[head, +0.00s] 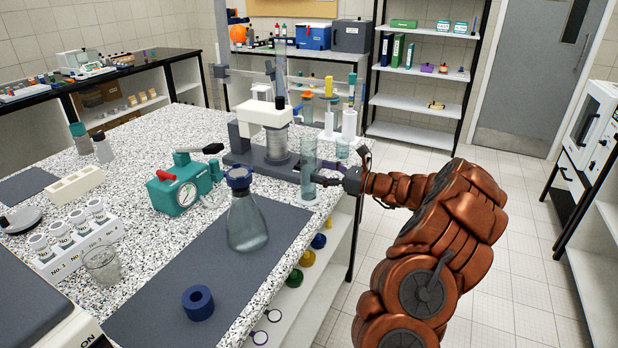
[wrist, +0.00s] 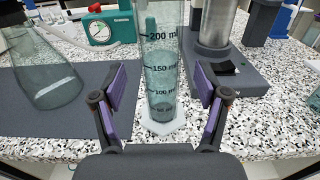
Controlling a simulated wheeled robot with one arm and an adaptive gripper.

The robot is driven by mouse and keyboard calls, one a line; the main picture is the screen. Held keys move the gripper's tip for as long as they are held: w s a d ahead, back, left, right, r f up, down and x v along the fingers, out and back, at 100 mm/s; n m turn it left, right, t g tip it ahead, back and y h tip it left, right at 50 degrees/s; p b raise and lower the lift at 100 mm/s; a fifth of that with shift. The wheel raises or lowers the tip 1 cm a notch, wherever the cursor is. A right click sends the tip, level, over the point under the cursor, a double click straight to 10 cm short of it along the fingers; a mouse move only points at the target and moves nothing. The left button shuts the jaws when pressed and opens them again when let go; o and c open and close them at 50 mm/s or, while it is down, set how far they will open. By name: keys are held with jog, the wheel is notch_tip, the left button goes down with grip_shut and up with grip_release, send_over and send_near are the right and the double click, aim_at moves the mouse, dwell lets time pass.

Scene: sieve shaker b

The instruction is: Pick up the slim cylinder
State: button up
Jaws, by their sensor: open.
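The slim cylinder (head: 309,168) is a clear graduated cylinder with black volume marks and a pale foot. It stands upright on the speckled bench, near the right edge in the head view. In the wrist view the cylinder (wrist: 162,75) stands between and beyond the two purple-padded fingers, apart from both. My gripper (wrist: 160,95) is open and empty, level with the lower part of the cylinder. In the head view my gripper (head: 338,176) comes in from the right, close to the cylinder, and its fingers are partly hidden.
A sieve shaker (head: 275,150) with a metal pot stands just behind the cylinder. A conical flask (head: 246,225) stands on a dark mat to the left. The floor right of the bench is clear.

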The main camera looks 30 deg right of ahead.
aim_at(309, 167)
jog(key=shift+p+x, duration=0.65)
jog(key=shift+x, duration=1.65)
jog(key=shift+f, duration=0.2)
jog(key=shift+c, duration=0.2)
jog(key=c, duration=1.3)
grip_shut()
jog(key=shift+r, duration=0.25)
